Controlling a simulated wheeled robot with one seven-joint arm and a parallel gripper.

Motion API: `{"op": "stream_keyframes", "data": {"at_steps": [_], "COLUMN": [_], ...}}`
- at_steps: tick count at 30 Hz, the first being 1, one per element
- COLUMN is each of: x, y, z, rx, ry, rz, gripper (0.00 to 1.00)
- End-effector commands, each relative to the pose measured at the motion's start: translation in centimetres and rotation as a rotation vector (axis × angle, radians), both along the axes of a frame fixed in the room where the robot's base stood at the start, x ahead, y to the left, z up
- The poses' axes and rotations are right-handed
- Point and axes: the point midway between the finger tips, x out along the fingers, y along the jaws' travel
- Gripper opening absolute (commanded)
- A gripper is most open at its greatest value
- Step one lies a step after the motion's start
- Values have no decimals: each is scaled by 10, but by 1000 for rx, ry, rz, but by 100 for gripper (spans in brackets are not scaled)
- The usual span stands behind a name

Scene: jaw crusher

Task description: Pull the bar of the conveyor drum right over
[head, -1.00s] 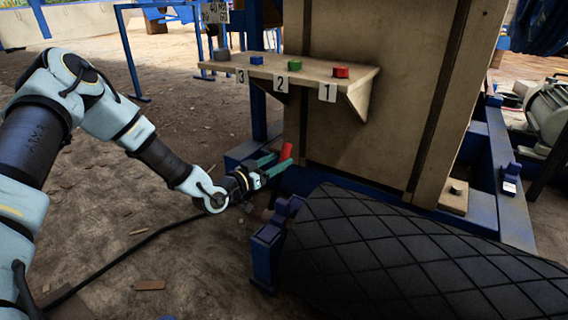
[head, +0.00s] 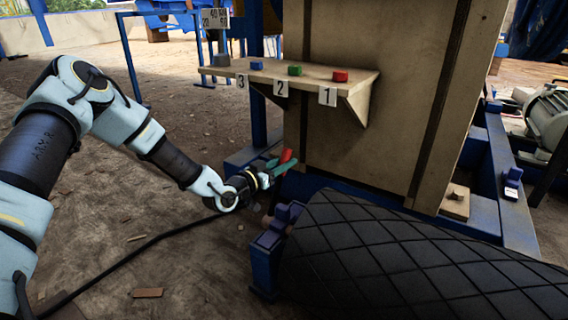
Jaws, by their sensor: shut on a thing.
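The conveyor drum (head: 410,255) is a large black roller with a diamond pattern at the lower right. A blue bearing bracket (head: 266,262) stands at its left end. The bar's red grip (head: 286,156) stands up above the drum's left end, tilted slightly right. A dark shaft seems to run down from it toward the bracket. My gripper (head: 273,168), with green fingers, reaches in from the left and is shut on the bar just below the red end. The fingers and wrist hide part of the shaft, and its lower joint is hard to make out.
A wooden shelf (head: 300,74) with numbered tags and red, green and blue blocks juts out above the bar. A tan panel (head: 375,110) and blue frame stand behind. A black cable (head: 150,240) crosses the open dirt floor at left.

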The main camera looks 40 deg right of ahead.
Motion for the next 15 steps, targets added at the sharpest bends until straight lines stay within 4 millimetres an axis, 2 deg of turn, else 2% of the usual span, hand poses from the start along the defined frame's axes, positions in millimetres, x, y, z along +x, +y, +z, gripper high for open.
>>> {"op": "stream_keyframes", "data": {"at_steps": [1,5,15], "x": [0,0,0], "y": [0,0,0], "z": [0,0,0], "rx": [0,0,1], "ry": [0,0,0], "rz": [0,0,0], "gripper": [14,0,0]}}
